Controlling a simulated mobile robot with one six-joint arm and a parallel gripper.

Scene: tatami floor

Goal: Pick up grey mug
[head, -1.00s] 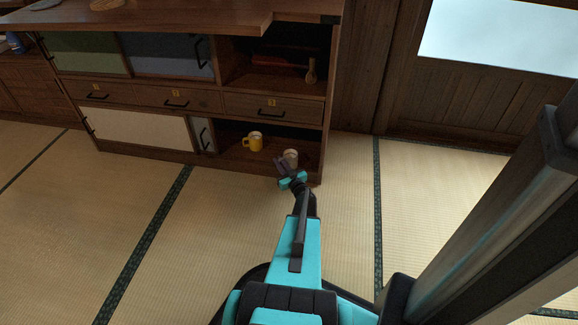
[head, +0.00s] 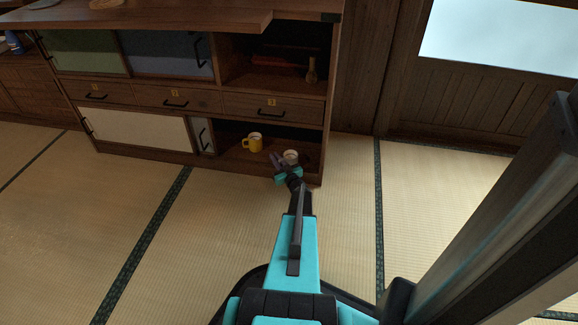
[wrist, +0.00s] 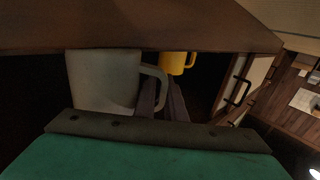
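The grey mug (head: 290,157) stands on the low open shelf of the cabinet. Its light rim shows in the head view, and my gripper partly hides its lower side. In the wrist view the grey mug (wrist: 103,80) is large and close, with its handle toward the fingers. My gripper (head: 277,160) is at the shelf front, just left of the mug. In the wrist view the dark fingers of my gripper (wrist: 162,98) are apart, near the handle, which seems to lie between their tips. Contact cannot be made out.
A yellow mug (head: 255,142) stands on the same shelf, farther back and left. The shelf lies beneath a drawer row (head: 272,108), with a sliding door (head: 135,131) to its left. The tatami floor (head: 220,215) in front is clear.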

